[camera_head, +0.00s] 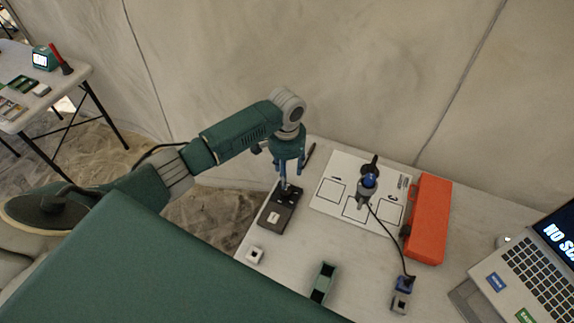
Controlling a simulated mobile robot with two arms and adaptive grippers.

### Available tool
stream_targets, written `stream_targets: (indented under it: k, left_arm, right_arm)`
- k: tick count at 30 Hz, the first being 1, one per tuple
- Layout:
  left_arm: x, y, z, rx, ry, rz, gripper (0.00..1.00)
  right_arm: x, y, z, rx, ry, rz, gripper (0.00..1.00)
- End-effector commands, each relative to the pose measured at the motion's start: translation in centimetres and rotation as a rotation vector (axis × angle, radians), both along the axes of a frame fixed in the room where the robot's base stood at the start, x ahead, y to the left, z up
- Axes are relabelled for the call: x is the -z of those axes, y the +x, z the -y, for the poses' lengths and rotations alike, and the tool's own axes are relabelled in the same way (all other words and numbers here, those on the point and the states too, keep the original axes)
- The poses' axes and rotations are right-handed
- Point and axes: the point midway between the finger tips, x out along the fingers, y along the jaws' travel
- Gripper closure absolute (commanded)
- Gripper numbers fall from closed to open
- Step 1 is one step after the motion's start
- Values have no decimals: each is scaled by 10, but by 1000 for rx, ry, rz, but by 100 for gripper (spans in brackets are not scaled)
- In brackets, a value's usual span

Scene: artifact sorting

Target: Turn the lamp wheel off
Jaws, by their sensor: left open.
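A small lamp with a blue head (369,181) stands on a white board at the middle right. Its dark cable runs down to a small blue-and-grey block (402,292) near the front of the table; I cannot make out a wheel on it. My left gripper (288,180) is open and points down over a dark flat box (277,212), left of the lamp. Whether its fingertips touch the box I cannot tell. My left gripper is well apart from the lamp and the block. My right gripper is not in view.
The white board (330,205) has printed squares. An orange case (428,220) lies right of it, and a laptop (530,275) stands at far right. A small white block (255,255) and a green-and-black item (323,283) lie in front. Another table (75,82) stands far left.

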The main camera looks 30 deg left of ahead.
Motion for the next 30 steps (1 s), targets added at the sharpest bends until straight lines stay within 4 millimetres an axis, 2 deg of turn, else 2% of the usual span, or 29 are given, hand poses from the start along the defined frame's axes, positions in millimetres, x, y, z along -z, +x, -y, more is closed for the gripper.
stream_targets:
  k: [3,9,30]
  left_arm:
    - [-21,1,0,0,0,4,51]
    - [-36,1,0,-1,-1,2,51]
    - [-37,0,0,0,0,0,51]
  right_arm:
    - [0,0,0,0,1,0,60]
    - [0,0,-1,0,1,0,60]
    - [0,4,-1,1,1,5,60]
